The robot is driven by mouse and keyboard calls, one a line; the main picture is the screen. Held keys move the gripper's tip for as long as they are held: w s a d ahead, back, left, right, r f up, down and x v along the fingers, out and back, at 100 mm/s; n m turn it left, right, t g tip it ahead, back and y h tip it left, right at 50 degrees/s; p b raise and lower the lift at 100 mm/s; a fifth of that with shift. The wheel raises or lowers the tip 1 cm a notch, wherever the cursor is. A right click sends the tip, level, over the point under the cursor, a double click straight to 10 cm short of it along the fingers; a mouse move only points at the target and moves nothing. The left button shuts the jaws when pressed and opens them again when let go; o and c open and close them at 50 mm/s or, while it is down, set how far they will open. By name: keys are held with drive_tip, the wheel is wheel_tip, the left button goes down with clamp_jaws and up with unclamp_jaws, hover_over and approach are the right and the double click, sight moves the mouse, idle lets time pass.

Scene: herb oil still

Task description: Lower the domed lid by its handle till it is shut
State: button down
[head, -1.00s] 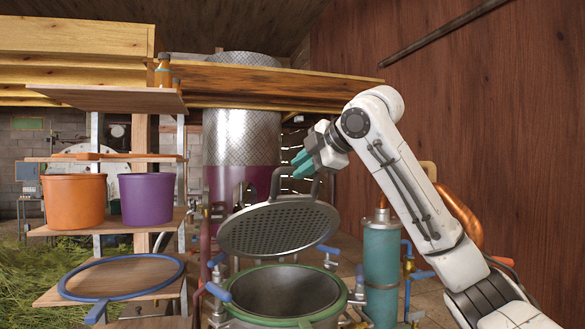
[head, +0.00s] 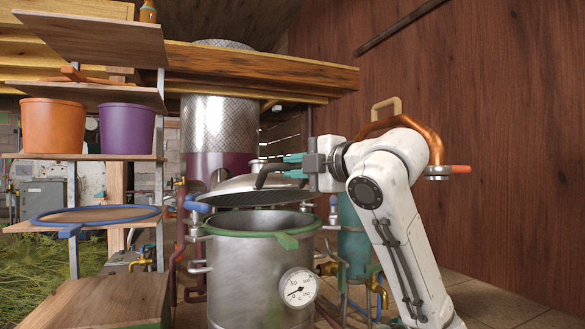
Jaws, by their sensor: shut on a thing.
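The domed lid (head: 238,187) is a grey metal dome with a dark perforated underside, tilted a little above the steel still pot (head: 255,275). A gap shows between the lid's near edge and the pot's green rim (head: 228,233). The lid's dark bent handle (head: 268,171) stands up on its right side. My gripper (head: 290,168), with teal fingers, comes in from the right and is shut on the handle. The exact contact of the fingers is partly hidden.
A round dial gauge (head: 299,288) sits on the pot's front. A shelf at left holds an orange bucket (head: 53,126), a purple bucket (head: 127,129) and a blue ring (head: 95,216). A wooden box (head: 98,300) stands at front left. A teal cylinder (head: 354,235) stands right behind the pot.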

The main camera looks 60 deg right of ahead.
wheel_tip(320, 180, down, 13)
drive_tip(key=s+a+n+t+b, duration=0.1)
drive_tip(key=t+b, duration=0.1)
drive_tip(key=b, duration=0.8)
drive_tip(key=shift+s+t+b, duration=0.2)
drive_tip(key=shift+t+b, duration=0.1)
drive_tip(key=shift+t, duration=0.1)
drive_tip(key=shift+f, duration=0.1)
drive_tip(key=c, duration=1.1)
unclamp_jaws()
drive_tip(key=shift+o, duration=0.2)
drive_tip(key=b+v, duration=0.2)
drive_tip(key=v, duration=0.7)
drive_tip(key=shift+s, duration=0.25)
drive_tip(key=shift+s+a+b, duration=0.25)
drive_tip(key=shift+s+b, duration=0.05)
drive_tip(key=shift+s, duration=0.4)
